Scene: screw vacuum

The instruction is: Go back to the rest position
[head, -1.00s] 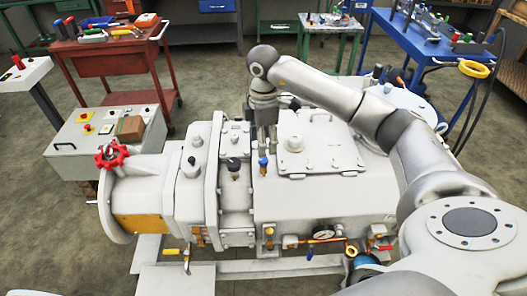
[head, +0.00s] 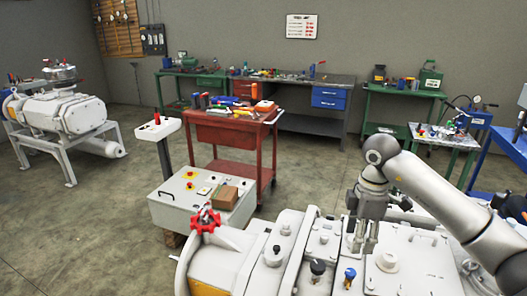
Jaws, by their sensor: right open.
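My right gripper (head: 364,246) hangs from my right arm, which comes in from the right. Its fingers point down, apart and with nothing between them, over the top of the large white vacuum pump (head: 425,270) at the bottom right. A small blue-topped fitting (head: 349,274) stands just in front of the fingers. Whether the fingertips touch the pump cannot be told. A red handwheel (head: 203,220) is at the pump's left end. My left gripper is not in view.
A control box (head: 200,199) with a brown block on top stands left of the pump. A red cart (head: 235,140) with tools is behind it. Benches line the back wall. A second white pump (head: 65,113) stands far left. The floor (head: 80,225) at left is clear.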

